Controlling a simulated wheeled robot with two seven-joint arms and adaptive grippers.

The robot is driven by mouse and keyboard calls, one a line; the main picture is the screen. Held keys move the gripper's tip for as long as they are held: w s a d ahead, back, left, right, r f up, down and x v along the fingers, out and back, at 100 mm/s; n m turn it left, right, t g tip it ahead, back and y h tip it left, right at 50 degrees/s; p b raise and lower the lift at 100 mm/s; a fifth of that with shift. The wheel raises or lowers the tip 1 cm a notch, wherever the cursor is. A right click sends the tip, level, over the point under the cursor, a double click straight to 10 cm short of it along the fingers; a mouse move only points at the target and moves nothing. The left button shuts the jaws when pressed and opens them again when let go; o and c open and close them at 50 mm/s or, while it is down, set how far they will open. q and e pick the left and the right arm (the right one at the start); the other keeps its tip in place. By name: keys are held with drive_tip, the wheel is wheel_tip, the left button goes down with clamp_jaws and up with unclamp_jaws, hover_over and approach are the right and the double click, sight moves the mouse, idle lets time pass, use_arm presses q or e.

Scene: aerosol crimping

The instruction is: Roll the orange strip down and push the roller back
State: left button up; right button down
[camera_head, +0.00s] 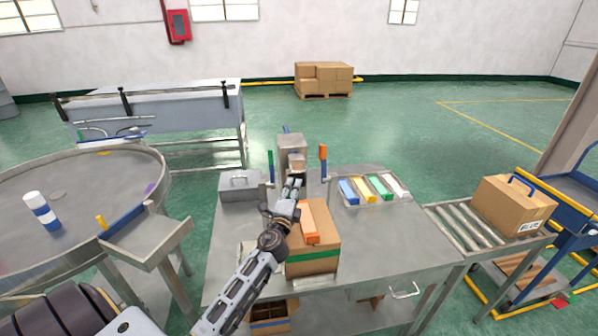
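An orange strip (309,224) lies along the top of a brown cardboard box (327,238) on the metal table, and its near end reaches the box's front edge. A green band crosses the box's front. My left arm comes in from the lower left and passes beside the strip. My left gripper (297,168) is beyond the box, in front of a grey metal block (291,146). Its fingers are too small to tell whether they are open or touch anything. I cannot pick out a roller with certainty. My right gripper is not in view.
An upright orange-topped post (323,160) and a green one (270,167) flank the block. A grey case (239,186) stands left, and a tray of coloured blocks (352,203) lies right. The table's right side (400,240) is clear. A roller conveyor (468,228) adjoins it.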

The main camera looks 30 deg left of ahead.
sight(299, 171)
use_arm(q)
drive_tip(key=shift+p+x, duration=0.6)
drive_tip(key=shift+x, duration=4.15)
clamp_jaws()
